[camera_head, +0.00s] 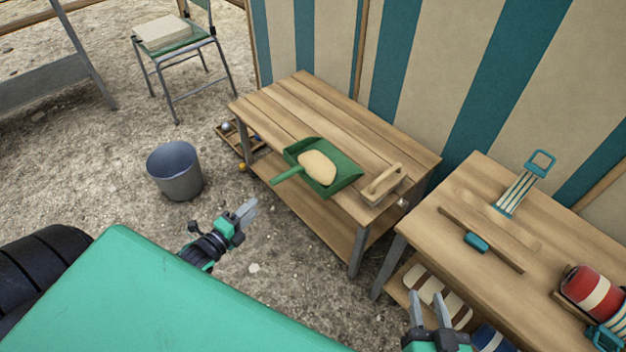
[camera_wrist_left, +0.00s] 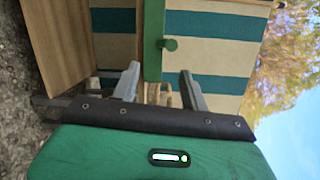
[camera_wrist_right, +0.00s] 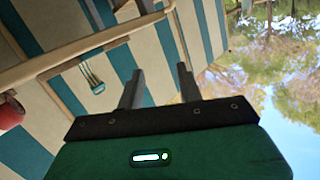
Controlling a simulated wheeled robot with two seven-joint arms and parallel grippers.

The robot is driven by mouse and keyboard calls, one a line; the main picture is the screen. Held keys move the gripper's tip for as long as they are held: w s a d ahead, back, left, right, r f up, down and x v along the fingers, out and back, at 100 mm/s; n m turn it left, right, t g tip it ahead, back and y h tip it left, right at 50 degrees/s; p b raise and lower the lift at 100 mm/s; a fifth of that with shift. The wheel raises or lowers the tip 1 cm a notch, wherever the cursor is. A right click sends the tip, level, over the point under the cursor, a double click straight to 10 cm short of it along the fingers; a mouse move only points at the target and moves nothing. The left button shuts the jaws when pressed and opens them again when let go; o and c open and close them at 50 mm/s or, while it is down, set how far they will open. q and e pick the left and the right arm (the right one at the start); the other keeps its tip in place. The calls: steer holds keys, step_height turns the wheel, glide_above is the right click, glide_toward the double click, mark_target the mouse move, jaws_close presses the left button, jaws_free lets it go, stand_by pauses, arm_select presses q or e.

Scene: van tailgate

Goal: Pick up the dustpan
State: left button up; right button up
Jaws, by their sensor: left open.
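The green dustpan (camera_head: 345,178) lies on the wooden table, with a pale tan lump (camera_head: 317,166) in its pan. Its short handle (camera_head: 287,174) juts over the table's near edge toward the lower left. In the left wrist view, the dustpan (camera_wrist_left: 153,40) shows edge-on as a green strip, with the round handle (camera_wrist_left: 168,44) pointing toward the camera. My left gripper (camera_head: 247,212) is open and empty, apart from the handle, short of the table. My right gripper (camera_head: 430,310) is open and empty near the right-hand table; its fingers also show in the right wrist view (camera_wrist_right: 160,82).
A wooden float-like tool (camera_head: 383,184) sits right of the dustpan on the table (camera_head: 300,95). A grey bucket (camera_head: 175,172) stands on the ground at left. The right-hand table (camera_head: 470,195) holds a stick, a striped tool and a red-white roll (camera_head: 590,290). A chair (camera_head: 175,45) stands behind.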

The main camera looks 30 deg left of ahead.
mark_target(283, 177)
arm_select(q)
steer(key=shift+m, duration=0.5)
steer(key=w+d+b, duration=0.1)
steer(key=w, duration=0.3)
steer(key=w+b, duration=0.1)
steer(key=w, duration=0.3)
steer(key=w+d+r+b, duration=0.1)
steer(key=w, duration=0.4)
steer(key=shift+w+d+b, duration=0.1)
steer(key=shift+d+b, duration=0.2)
steer(key=shift+w+d, duration=0.1)
steer(key=shift+w, duration=0.3)
arm_select(e)
steer(key=d+r+t, duration=0.2)
steer(key=r+t, duration=0.3)
steer(key=r, duration=0.3)
steer(key=w+d+r+t+y, duration=0.1)
steer(key=d+r+t, duration=0.1)
steer(key=r+t, duration=0.3)
step_height(283, 177, up, 4)
steer(key=shift+w+d+r, duration=0.1)
steer(key=shift+w+d, duration=0.1)
steer(key=shift+w, duration=0.05)
arm_select(q)
steer(key=shift+c, duration=0.5)
steer(key=shift+r, duration=0.1)
jaws_close()
